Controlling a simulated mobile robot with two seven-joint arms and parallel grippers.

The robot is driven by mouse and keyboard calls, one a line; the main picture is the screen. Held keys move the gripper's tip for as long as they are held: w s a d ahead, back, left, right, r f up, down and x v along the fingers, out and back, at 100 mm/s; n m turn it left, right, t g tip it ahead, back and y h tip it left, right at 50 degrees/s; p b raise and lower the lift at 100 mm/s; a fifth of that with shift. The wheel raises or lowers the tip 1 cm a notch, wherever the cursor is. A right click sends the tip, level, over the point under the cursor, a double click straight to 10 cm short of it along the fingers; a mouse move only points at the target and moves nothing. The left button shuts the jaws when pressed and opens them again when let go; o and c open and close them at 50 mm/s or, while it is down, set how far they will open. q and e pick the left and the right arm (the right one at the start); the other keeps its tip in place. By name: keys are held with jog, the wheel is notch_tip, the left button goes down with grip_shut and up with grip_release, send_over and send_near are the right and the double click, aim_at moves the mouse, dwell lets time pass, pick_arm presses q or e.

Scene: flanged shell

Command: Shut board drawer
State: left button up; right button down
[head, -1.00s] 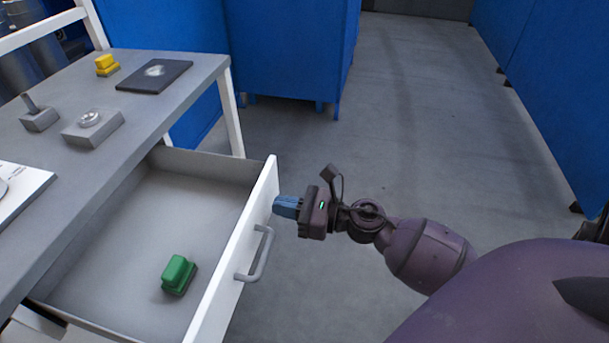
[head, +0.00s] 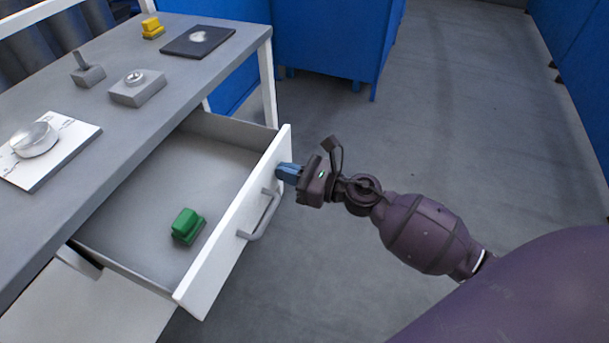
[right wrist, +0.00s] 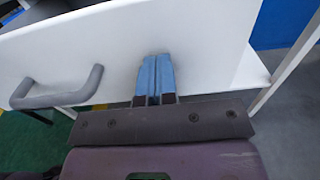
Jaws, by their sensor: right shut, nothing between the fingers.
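The board drawer (head: 228,222) is pulled out from under the grey table. Its white front panel carries a grey handle (head: 263,216). A green block-shaped object (head: 187,225) lies on the drawer floor. My right gripper (head: 280,171) is shut and empty, with its blue fingertips at the drawer front, beyond the handle towards the far end. In the right wrist view the closed blue fingers (right wrist: 155,75) point at the white panel and appear to touch it, with the handle (right wrist: 60,92) to their left. My left gripper is not in view.
On the table (head: 110,62) are a yellow block (head: 152,28), a dark plate (head: 198,41), a grey box with a round top (head: 137,88), a grey switch-like piece (head: 87,72) and a white board with a metal dome (head: 50,150). Blue cabinets stand behind; floor at right is clear.

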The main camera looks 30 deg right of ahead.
send_near(206, 161)
jog(key=r, duration=0.1)
jog(key=w+a+r, duration=0.1)
jog(key=r, duration=0.1)
jog(key=w+r, duration=0.1)
jog(key=r, duration=0.1)
jog(key=shift+a, duration=0.3)
jog(key=b+x, duration=0.1)
jog(key=x, duration=0.6)
jog(key=shift+f, duration=0.15)
jog(key=shift+w+a, duration=0.15)
jog(key=shift+w, duration=0.05)
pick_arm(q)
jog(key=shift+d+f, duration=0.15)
pick_arm(e)
jog(key=shift+w+r, duration=0.15)
jog(key=shift+r, duration=0.15)
